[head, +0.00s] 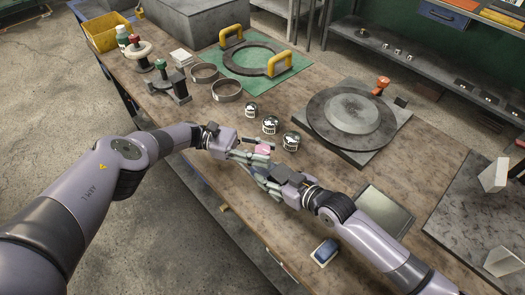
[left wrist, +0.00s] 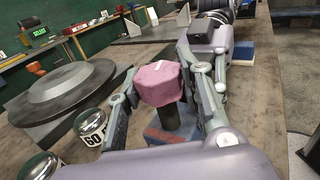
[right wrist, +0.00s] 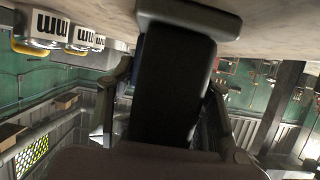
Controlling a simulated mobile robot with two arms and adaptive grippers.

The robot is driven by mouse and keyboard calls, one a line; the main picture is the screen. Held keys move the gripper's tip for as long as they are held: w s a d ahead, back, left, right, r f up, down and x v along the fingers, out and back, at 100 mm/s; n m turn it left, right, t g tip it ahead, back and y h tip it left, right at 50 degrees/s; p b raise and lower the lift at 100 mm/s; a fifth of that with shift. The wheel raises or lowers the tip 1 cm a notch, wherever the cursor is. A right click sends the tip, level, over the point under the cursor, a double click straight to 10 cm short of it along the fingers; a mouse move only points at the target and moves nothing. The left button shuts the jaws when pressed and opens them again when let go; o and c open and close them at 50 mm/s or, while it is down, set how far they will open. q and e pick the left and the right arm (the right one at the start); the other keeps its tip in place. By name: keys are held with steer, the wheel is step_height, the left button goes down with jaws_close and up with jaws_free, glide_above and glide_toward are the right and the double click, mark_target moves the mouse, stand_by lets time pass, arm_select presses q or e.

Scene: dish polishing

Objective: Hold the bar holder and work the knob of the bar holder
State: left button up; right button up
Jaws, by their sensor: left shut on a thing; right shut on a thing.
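The bar holder shows in the left wrist view as a dark stem (left wrist: 177,121) with a pink faceted piece (left wrist: 160,84) at its end. The pink piece (head: 263,149) also shows in the head view, between my two grippers above the bench's near edge. My left gripper (head: 258,150) is shut on the bar holder, its fingers on either side of the stem and pink piece. My right gripper (head: 258,172) comes from the lower right and is shut on a black part (right wrist: 172,90) of it. I cannot tell which piece is the knob; the fingers hide much.
Several shiny domed pieces (head: 270,125) stand just beyond my grippers. A round dark plate (head: 345,118) on a base lies to the right. A green mat (head: 292,74) with a yellow-handled ring is behind. A blue block (head: 325,252) lies near the front edge.

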mark_target(262, 149)
arm_select(q)
steer(key=shift+w, duration=0.1)
steer(key=o, duration=0.9)
steer(key=shift+r, duration=0.1)
step_height(262, 149, up, 10)
steer(key=shift+f, duration=0.1)
steer(key=shift+o, duration=0.3)
